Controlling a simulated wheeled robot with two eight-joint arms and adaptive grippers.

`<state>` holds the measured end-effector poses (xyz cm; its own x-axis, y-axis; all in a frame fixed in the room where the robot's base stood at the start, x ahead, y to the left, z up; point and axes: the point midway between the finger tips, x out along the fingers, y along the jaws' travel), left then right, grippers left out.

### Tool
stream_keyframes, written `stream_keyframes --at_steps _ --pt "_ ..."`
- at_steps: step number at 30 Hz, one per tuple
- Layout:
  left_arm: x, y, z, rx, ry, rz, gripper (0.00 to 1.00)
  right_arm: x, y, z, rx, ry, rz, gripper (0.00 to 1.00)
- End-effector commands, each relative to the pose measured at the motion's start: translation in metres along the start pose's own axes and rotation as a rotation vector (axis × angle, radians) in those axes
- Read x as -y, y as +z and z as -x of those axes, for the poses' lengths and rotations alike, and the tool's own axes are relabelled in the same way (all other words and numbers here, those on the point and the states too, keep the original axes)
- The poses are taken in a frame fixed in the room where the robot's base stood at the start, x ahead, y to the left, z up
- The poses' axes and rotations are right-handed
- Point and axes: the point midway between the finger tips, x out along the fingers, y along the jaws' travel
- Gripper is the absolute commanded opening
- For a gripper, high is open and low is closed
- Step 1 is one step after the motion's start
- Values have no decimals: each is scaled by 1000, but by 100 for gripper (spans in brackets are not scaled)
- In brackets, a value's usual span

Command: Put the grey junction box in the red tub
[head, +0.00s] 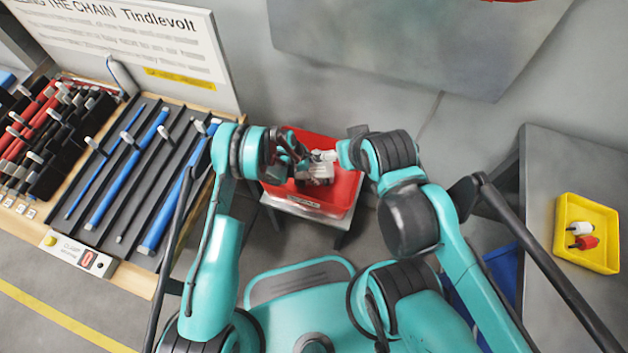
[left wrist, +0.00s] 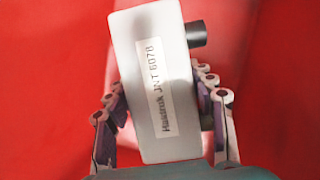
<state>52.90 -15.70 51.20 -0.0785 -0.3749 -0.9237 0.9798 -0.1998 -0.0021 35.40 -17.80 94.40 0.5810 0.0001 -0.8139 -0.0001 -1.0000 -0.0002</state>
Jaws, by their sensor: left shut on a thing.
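The grey junction box (left wrist: 160,85) is a pale block with a label and dark stubs on its side. In the left wrist view my left gripper (left wrist: 165,115) is shut on it, one finger on each side. In the head view the box (head: 318,172) is over the red tub (head: 340,193), near its middle; whether it touches the tub floor cannot be told. My left gripper (head: 301,165) reaches in from the left. My right arm's end is beside the box from the right; its fingers are not clear. Red fills the left wrist view behind the box.
The tub is on a low grey stand (head: 318,225). A bench (head: 135,200) with blue rods in dark channels is at left. A grey table (head: 560,285) at right carries a yellow tray (head: 592,258) with one white and one red part.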

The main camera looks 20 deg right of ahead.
Motion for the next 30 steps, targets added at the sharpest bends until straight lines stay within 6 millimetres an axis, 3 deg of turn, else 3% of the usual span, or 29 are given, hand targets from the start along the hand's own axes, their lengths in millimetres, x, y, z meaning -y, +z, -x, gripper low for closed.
stream_keyframes --at_steps 9,20,21,22,23,30 --pt "0 -15 -36 0 0 0 14 0 10 -14 0 0 0 97" --pt "0 -16 -39 0 0 0 14 0 9 -13 0 0 0 97" --pt "0 -16 -39 0 0 0 62 0 9 -13 0 0 0 97" --pt "0 -16 -39 0 0 0 70 0 9 -13 0 0 0 97" --pt "0 -16 -39 0 0 0 75 0 9 -13 0 0 0 97" --pt "0 -16 -39 0 0 0 75 0 9 -13 0 0 0 97"
